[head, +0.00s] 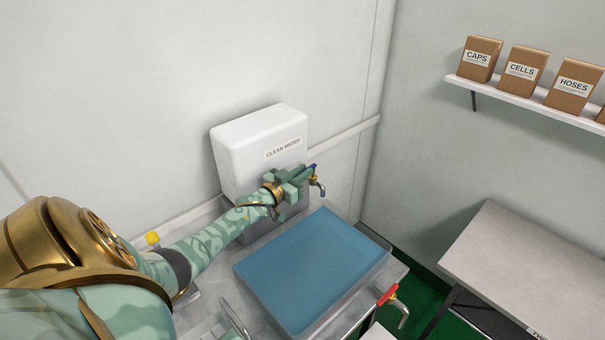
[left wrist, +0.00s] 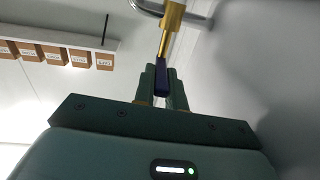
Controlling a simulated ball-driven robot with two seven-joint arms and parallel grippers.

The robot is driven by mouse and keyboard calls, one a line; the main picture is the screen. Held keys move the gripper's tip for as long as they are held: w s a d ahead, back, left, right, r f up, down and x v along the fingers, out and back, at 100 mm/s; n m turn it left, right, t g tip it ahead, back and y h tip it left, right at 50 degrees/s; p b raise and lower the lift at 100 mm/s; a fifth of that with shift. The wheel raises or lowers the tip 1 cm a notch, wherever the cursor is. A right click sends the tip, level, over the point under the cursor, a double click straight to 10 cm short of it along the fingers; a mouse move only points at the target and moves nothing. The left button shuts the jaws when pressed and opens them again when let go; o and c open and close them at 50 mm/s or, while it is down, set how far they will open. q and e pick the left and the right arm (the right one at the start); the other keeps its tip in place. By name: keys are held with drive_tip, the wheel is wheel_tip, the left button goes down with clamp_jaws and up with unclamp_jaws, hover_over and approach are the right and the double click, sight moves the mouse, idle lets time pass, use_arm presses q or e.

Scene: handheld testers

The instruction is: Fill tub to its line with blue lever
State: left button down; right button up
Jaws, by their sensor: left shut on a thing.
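The white tank (head: 240,150) labelled "CLEAN WATER" stands against the back wall. Its tap has a metal spout (head: 320,189) and a blue lever (head: 313,167). My left gripper (head: 306,173) is shut on the blue lever, which shows between the fingers in the left wrist view (left wrist: 161,78). The clear tub (head: 348,297) below and in front holds blue water (head: 310,262), whose surface looks close to the rim. I cannot make out the fill line or a stream from the spout. My right gripper is not in view.
A tap with a red lever (head: 386,295) sticks out at the tub's right front. A grey table (head: 530,255) stands at the right. A wall shelf (head: 530,97) holds labelled boxes. A small yellow thing (head: 152,238) is behind my left arm.

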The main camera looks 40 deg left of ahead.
use_arm(q)
drive_tip(key=shift+f, duration=0.1)
drive_tip(key=c, duration=1.4)
unclamp_jaws()
drive_tip(key=shift+c, duration=0.2)
drive_tip(key=s+p, duration=0.3)
drive_tip(key=s, duration=1.3)
drive_tip(key=shift+s+d, duration=0.15)
drive_tip(key=shift+d, duration=0.1)
